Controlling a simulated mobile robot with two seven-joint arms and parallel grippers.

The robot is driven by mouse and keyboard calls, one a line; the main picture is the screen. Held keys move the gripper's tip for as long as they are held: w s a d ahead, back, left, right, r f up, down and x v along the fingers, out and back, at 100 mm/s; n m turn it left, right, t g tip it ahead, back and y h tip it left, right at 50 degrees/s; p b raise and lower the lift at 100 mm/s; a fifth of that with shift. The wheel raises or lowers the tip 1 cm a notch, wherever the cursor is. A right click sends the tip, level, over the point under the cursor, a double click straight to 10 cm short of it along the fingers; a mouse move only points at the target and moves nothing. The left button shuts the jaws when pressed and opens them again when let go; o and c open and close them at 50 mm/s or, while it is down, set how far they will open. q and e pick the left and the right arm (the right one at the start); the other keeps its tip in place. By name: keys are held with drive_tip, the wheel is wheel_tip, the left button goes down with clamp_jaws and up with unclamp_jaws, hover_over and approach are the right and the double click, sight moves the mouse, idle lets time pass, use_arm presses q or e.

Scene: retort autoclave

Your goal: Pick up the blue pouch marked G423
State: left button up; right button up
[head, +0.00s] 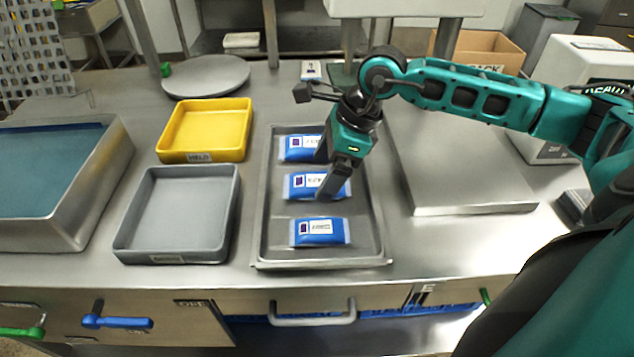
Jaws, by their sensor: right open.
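Three blue pouches with white labels lie in a column in a metal tray (375,240): a far pouch (296,148), a middle pouch (300,186) and a near pouch (319,232). The label print is too small to read, so I cannot tell which is G423. My right gripper (326,178) is open and points down over the tray. Its fingers overlap the far and middle pouches in the picture and partly hide them. I cannot tell whether it touches either one. My left gripper is not in view.
Left of the tray are an empty grey bin (122,243) and a yellow bin (168,128) marked HELD. A large metal basin (85,225) stands at far left. A round plate (207,76) lies behind. A flat metal block (470,190) lies to the right.

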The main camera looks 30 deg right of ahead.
sight(317, 185)
drive_tip(key=shift+x, duration=1.25)
drive_tip(key=c, duration=1.2)
